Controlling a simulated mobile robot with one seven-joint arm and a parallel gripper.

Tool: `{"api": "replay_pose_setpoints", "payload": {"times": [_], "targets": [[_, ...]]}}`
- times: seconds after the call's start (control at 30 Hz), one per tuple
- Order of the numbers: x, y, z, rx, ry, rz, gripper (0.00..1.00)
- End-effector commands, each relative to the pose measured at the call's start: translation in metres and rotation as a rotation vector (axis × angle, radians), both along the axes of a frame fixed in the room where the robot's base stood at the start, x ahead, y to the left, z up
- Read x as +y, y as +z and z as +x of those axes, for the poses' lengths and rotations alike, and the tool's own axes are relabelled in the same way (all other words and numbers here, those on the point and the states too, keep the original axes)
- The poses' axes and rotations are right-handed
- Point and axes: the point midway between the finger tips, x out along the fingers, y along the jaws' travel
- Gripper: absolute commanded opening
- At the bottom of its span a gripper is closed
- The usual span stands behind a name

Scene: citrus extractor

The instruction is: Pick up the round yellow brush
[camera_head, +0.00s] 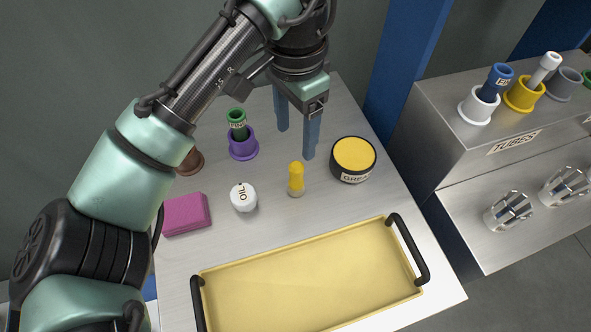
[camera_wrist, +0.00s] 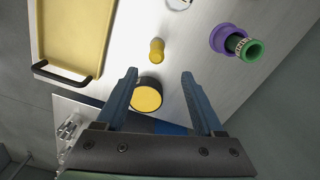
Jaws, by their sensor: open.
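The round yellow brush (camera_head: 296,179) stands upright on the metal table, with a yellow handle and a paler base. It also shows in the wrist view (camera_wrist: 157,50), beyond and between the fingers. My gripper (camera_head: 296,143) is open and empty, above the table and behind the brush in the head view. In the wrist view the two blue fingers (camera_wrist: 159,76) are spread wide. Nothing touches the brush.
A black tin with a yellow lid (camera_head: 353,159) stands right of the brush. A white oil container (camera_head: 243,197), a purple holder with a green tube (camera_head: 242,147) and a pink block (camera_head: 187,214) are left. A yellow tray (camera_head: 310,284) with black handles lies in front.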

Motion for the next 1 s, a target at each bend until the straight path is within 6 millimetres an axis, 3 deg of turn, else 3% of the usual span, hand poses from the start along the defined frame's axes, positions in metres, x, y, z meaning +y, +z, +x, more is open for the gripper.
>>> {"api": "replay_pose_setpoints", "payload": {"times": [0.3,0.57,0.8,1.0], "targets": [[0.0,-0.058,-0.001,0.004,0.002,0.0,0.69],[0.0,-0.077,-0.002,0.001,0.0,-0.002,0.69],[0.0,-0.113,-0.005,0.001,0.0,-0.002,0.69],[0.0,-0.121,-0.005,0.0,0.0,-0.002,0.69]]}}
